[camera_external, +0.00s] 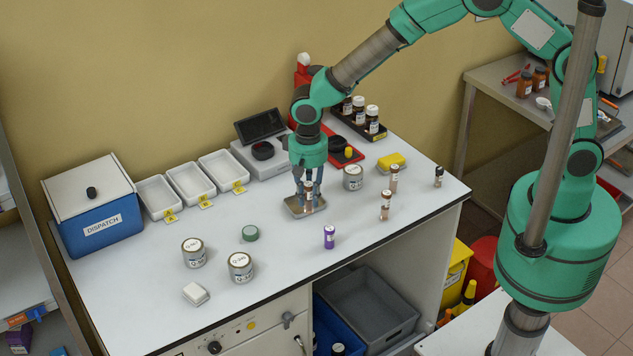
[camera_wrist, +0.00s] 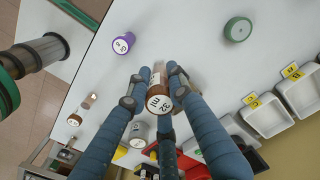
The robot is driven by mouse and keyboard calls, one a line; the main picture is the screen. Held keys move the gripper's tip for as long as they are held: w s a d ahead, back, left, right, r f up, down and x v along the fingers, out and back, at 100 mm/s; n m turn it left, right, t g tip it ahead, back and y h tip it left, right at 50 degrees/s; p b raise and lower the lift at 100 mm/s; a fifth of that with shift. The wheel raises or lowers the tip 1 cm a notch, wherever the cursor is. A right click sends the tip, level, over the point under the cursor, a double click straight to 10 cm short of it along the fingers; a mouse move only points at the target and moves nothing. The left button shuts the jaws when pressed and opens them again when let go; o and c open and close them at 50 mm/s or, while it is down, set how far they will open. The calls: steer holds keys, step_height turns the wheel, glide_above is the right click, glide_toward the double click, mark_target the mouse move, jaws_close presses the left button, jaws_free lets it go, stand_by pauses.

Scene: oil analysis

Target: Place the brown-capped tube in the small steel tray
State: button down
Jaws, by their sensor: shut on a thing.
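My gripper (camera_external: 308,200) points straight down over the small steel tray (camera_external: 291,210) on the bench. Its blue fingers (camera_wrist: 158,78) are closed around the brown-capped tube (camera_wrist: 161,92), which shows a round white label on its end in the wrist view. In the external view the held tube (camera_external: 308,187) is upright between the fingers, at or just above the tray. The fingers hide its lower end, so I cannot tell whether it touches the tray floor.
A purple tube (camera_external: 329,237) stands in front of the tray. Two brownish tubes (camera_external: 386,206) (camera_external: 394,179) and a grey tin (camera_external: 353,177) stand to the right. A green disc (camera_external: 250,233) lies to the left. White bins (camera_external: 192,184) and a scale (camera_external: 262,158) are behind.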

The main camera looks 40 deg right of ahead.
steer(key=s+d+f, duration=0.1)
steer(key=d+f, duration=0.2)
steer(key=d, duration=1.3)
steer(key=shift+d+m, duration=0.15)
steer(key=shift+m, duration=0.15)
steer(key=shift+f, duration=0.1)
glide_toward(291, 203)
steer(key=s+d, duration=0.2)
steer(key=s, duration=0.1)
steer(key=shift+s+d, duration=0.2)
steer(key=shift+d, duration=0.15)
steer(key=shift+f, duration=1.7)
steer(key=shift+f, duration=0.2)
